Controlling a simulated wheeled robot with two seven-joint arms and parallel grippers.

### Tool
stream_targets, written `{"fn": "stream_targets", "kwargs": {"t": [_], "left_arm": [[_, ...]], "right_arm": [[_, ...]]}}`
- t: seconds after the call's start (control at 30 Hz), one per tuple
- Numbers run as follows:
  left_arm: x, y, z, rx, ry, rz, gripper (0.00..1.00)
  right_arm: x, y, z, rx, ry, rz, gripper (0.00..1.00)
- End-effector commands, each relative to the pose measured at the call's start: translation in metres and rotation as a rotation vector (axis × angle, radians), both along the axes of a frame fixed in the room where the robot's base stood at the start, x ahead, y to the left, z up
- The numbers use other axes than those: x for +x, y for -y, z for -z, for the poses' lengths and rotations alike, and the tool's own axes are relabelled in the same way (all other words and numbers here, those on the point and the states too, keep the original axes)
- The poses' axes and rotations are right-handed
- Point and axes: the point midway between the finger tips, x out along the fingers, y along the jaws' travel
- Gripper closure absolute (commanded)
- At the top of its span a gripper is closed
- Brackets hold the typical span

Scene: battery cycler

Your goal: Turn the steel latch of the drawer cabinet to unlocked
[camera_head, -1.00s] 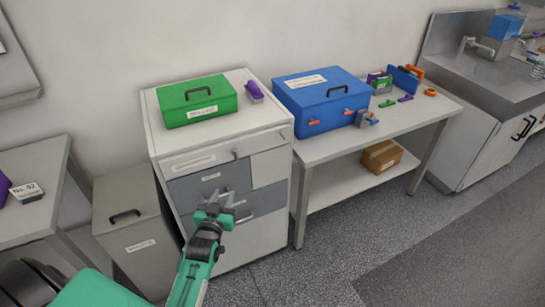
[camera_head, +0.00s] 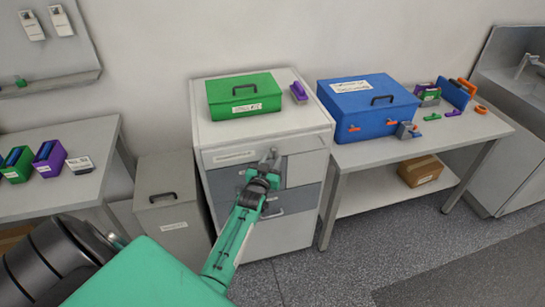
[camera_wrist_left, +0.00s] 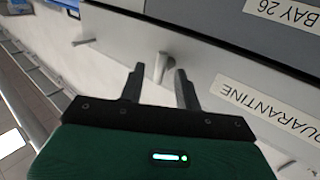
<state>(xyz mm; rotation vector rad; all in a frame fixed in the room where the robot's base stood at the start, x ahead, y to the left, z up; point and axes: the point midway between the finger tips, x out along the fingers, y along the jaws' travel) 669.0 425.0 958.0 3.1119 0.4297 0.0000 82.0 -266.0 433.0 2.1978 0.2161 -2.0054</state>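The drawer cabinet (camera_head: 208,133) is white with grey drawer fronts and stands left of the middle in the head view. Its small steel latch (camera_wrist_left: 160,66) shows in the left wrist view, on the pale front beside the label "QUARANTINE". My left gripper (camera_head: 268,158) is at the top drawer's front in the head view, where it largely covers the latch. In the left wrist view its two dark fingers (camera_wrist_left: 159,84) are apart, with the latch between their tips. Gaps show on both sides, so contact is not visible. My right gripper is in neither view.
A green box (camera_head: 243,97) and a purple item (camera_head: 298,91) sit on the cabinet top. A blue box (camera_head: 365,108) stands on the bench at right. A grey bin (camera_head: 170,207) stands close on the left. Floor is free in front of the bench.

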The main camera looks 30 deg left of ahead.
Motion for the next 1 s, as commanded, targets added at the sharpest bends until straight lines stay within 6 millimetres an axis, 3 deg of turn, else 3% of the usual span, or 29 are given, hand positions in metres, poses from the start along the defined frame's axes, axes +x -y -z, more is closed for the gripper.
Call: {"fn": "stream_targets", "kwargs": {"t": [0.2, 0.47, 0.63, 1.0], "left_arm": [[0.0113, -0.0031, -0.0004, 0.000, 0.000, 0.000, 0.67], [0.0118, -0.0033, 0.0000, 0.000, 0.000, 0.000, 0.67], [0.0117, -0.0030, 0.0000, 0.000, 0.000, 0.000, 0.98], [0.0121, -0.0010, 0.0032, -0.023, 0.025, 0.003, 1.00]], "right_arm": [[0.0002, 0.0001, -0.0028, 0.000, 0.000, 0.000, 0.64], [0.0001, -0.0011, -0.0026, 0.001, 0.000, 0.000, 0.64], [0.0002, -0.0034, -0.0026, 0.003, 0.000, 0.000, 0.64], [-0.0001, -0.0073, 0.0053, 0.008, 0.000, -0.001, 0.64]]}}
